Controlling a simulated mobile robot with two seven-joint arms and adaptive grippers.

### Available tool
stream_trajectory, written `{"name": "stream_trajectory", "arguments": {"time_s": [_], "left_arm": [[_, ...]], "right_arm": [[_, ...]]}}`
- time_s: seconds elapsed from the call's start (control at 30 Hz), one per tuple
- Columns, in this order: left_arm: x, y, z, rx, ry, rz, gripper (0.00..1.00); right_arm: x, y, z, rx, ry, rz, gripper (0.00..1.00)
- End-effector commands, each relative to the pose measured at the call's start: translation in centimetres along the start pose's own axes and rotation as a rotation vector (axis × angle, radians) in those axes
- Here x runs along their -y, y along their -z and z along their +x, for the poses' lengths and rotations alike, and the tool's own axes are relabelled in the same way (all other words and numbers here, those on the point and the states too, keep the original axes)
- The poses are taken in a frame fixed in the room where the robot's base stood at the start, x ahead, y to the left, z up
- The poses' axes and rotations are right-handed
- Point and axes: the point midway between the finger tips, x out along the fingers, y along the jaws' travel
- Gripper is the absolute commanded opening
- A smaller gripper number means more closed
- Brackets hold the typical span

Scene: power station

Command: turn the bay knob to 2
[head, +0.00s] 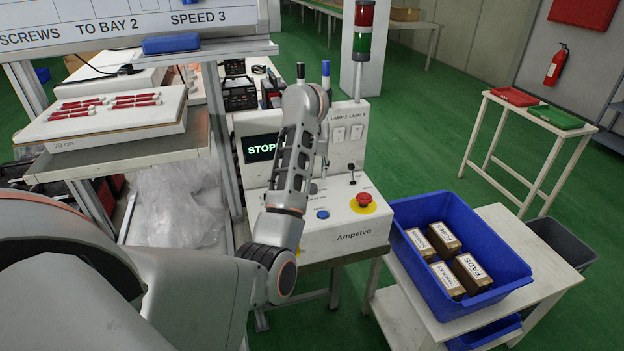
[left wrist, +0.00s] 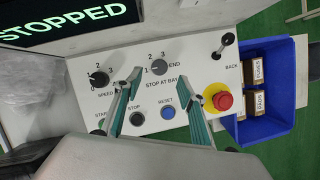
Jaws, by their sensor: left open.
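The bay knob (left wrist: 159,67) is a round grey dial above the words STOP AT BAY on the white control panel (left wrist: 215,45). The marks 1, 2, 3 and END run around it; I cannot tell where its pointer stands. My left gripper (left wrist: 159,76) is open, its two green-padded fingers on either side of the knob in the left wrist view. I cannot tell whether they touch it. In the head view my left arm hides the knob and most of the gripper. My right gripper is not in view.
A black speed knob (left wrist: 98,79), a black stop button (left wrist: 138,118), a blue reset button (left wrist: 168,112), a red emergency button (left wrist: 222,101) and a small lever (left wrist: 228,40) surround it. The display (left wrist: 60,20) reads STOPPED. A blue crate (head: 408,262) stands at right.

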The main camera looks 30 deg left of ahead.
Motion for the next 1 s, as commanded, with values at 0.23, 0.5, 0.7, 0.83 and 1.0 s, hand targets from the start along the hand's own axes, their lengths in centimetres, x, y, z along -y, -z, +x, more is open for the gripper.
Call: {"name": "stream_trajectory", "arguments": {"time_s": [0.23,0.5,0.7,0.83,1.0], "left_arm": [[0.0,0.1,3.6,-0.004,-0.002,0.003,0.4],[0.0,0.1,6.8,-0.002,-0.001,0.002,0.4],[0.0,0.1,7.4,0.0,-0.001,0.0,0.4],[0.0,0.1,7.4,0.0,-0.001,0.0,0.4],[0.0,0.1,7.4,0.0,-0.001,0.0,0.06]], "right_arm": [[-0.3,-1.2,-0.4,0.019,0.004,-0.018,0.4],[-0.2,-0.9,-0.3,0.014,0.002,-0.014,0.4],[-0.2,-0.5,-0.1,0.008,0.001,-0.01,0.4],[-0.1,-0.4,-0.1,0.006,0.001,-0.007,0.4],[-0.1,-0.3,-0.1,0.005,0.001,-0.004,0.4]]}}
